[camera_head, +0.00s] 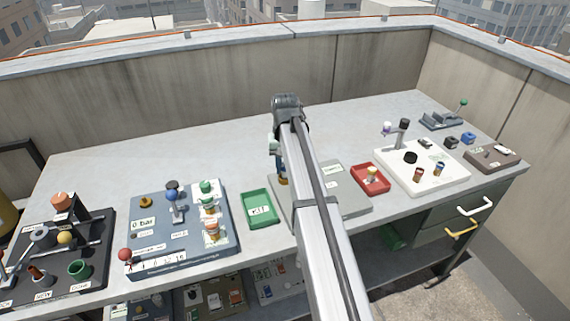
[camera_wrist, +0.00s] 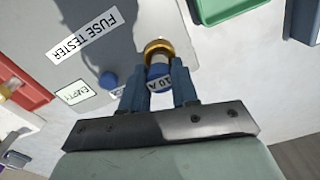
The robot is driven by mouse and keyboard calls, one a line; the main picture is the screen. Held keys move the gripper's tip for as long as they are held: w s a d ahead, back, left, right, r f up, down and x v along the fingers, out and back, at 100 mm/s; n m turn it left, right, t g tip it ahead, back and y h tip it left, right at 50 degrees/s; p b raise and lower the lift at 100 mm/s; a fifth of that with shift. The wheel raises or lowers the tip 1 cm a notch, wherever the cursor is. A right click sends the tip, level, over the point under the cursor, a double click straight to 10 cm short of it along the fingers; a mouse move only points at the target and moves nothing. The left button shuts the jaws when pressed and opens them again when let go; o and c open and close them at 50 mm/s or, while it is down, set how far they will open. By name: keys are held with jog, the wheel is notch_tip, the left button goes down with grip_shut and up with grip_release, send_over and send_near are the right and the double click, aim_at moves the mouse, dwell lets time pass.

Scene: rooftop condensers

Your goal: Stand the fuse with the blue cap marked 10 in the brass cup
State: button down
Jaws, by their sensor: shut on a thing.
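My gripper (camera_wrist: 158,76) is shut on a fuse with a blue cap (camera_wrist: 158,85); the cap's label reads 10 A. The fuse's pale body points away from the wrist, toward the brass cup (camera_wrist: 157,46) on the grey fuse tester (camera_wrist: 90,20). In the wrist view the cup's ring surrounds the fuse's far end. I cannot tell how deep the fuse is in it or whether it touches. In the head view my gripper (camera_head: 278,152) is over the left back part of the tester (camera_head: 350,202), and my arm hides much of it.
A green tray (camera_head: 258,223) lies left, a red tray (camera_head: 383,187) with a fuse right. A blue-grey panel (camera_head: 150,222) and a white board (camera_head: 440,180) stand farther out.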

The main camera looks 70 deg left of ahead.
jog(key=shift+f, duration=0.6)
dwell(0.3)
jog(key=c, duration=0.8)
grip_release()
notch_tip(320, 180, up, 14)
jog(key=shift+f, duration=0.1)
